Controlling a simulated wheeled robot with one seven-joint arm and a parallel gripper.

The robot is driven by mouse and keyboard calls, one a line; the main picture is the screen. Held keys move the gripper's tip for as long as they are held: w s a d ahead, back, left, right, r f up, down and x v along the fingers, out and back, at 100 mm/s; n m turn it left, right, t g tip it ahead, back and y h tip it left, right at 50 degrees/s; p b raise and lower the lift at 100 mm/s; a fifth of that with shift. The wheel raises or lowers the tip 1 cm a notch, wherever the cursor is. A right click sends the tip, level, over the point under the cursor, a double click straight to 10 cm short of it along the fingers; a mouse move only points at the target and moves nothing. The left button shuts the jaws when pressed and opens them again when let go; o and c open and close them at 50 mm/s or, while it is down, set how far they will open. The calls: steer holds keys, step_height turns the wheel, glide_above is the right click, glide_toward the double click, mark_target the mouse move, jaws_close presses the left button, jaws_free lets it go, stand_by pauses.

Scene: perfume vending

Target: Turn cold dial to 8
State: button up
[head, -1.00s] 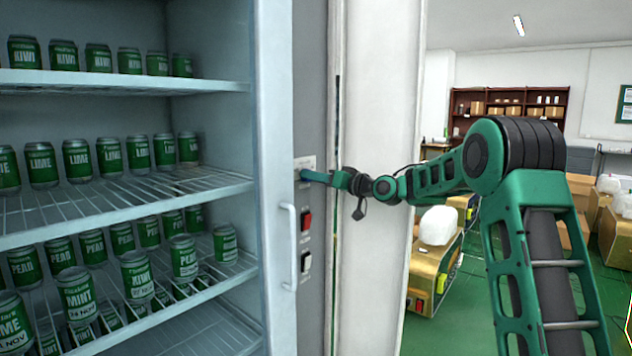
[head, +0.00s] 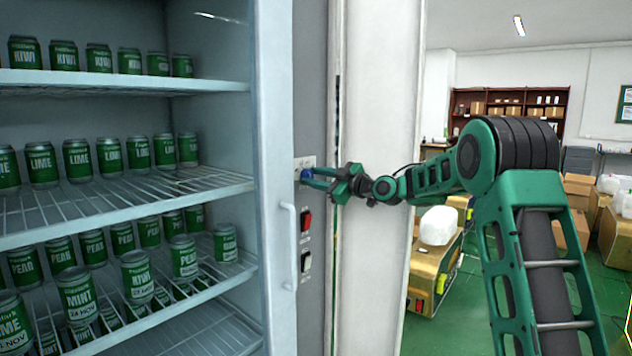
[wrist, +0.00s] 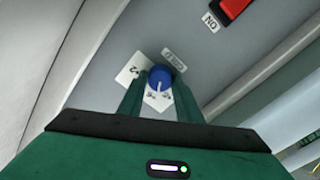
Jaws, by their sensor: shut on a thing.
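The cold dial (wrist: 160,77) is a round blue knob with a white pointer line, on a white plate (wrist: 131,70) with small numbers; a "2" can be made out, the others are too blurred. In the wrist view its pointer faces down, toward my gripper. It also shows as a small blue spot in the head view (head: 307,173). My gripper (wrist: 160,88) is shut on the dial, one green finger on each side. In the head view my gripper (head: 311,178) reaches the panel from the right.
A red switch (head: 307,221) marked ON and a pale switch (head: 306,262) sit below the dial. Left is the cooler door frame with a handle (head: 289,245) and shelves of green cans (head: 78,157). A white post (head: 378,90) stands close to my arm.

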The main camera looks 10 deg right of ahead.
steer(key=n, duration=0.4)
steer(key=shift+w+d+f+n, duration=0.1)
steer(key=shift+d+f+n, duration=0.2)
steer(key=shift+n, duration=0.1)
stand_by(0.5)
steer(key=o, duration=1)
steer(key=shift+w, duration=0.1)
steer(key=shift+o, duration=0.2)
steer(key=shift+a+r+n, duration=0.1)
steer(key=shift+n, duration=0.2)
steer(key=shift+s, duration=0.3)
steer(key=v, duration=1)
steer(key=shift+d, duration=0.2)
